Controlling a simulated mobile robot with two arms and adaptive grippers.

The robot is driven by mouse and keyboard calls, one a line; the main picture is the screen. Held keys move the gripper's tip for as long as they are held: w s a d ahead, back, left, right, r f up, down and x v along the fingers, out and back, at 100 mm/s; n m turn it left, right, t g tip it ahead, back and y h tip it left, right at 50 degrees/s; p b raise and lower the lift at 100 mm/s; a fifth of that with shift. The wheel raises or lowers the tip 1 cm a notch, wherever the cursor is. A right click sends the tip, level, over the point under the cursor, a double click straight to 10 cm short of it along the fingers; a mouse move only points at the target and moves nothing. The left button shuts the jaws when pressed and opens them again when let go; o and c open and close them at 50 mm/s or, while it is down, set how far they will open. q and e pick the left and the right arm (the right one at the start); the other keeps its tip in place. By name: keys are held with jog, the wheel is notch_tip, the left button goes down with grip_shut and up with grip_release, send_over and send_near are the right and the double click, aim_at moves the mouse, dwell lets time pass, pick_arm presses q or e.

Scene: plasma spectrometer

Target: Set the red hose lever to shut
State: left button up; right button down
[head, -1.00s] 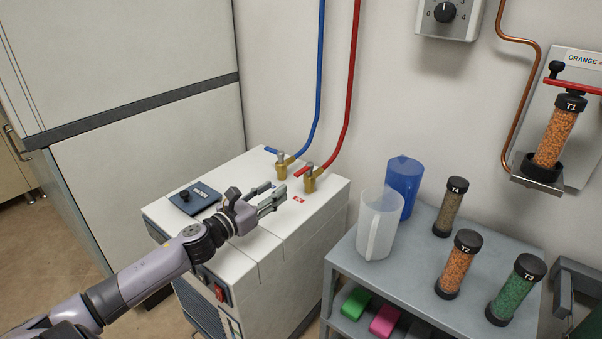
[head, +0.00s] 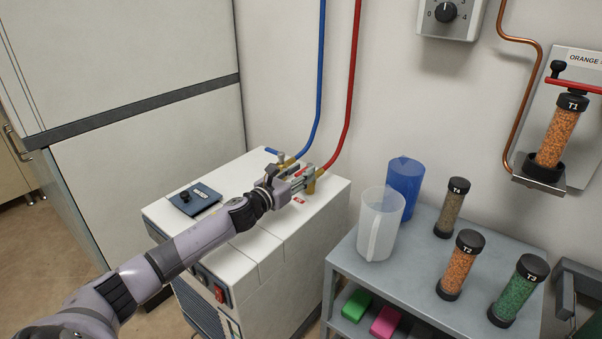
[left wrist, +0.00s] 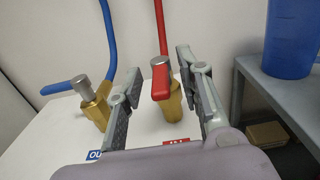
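The red hose lever (left wrist: 161,82) sits on a brass valve (left wrist: 173,104) under the red hose (head: 351,92). In the left wrist view it points toward the camera, between my two open fingers. My left gripper (left wrist: 158,82) is open around the lever and valve, with a visible gap on either side; contact with either finger is not evident. In the head view my left gripper (head: 302,179) reaches the valve on the white cabinet top and partly hides it; a bit of red lever (head: 301,172) shows there. My right gripper is not in view.
The blue hose's brass valve (left wrist: 96,104) with its blue lever (left wrist: 57,88) stands close to the left. A grey cart (head: 352,258) with a clear jug (head: 380,225), blue jug (head: 405,185) and tubes stands to the right. A dark blue panel (head: 196,199) lies on the cabinet.

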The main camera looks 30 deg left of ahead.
pick_arm(q)
jog(key=shift+w, duration=0.25)
jog(key=shift+c, duration=0.3)
grip_shut()
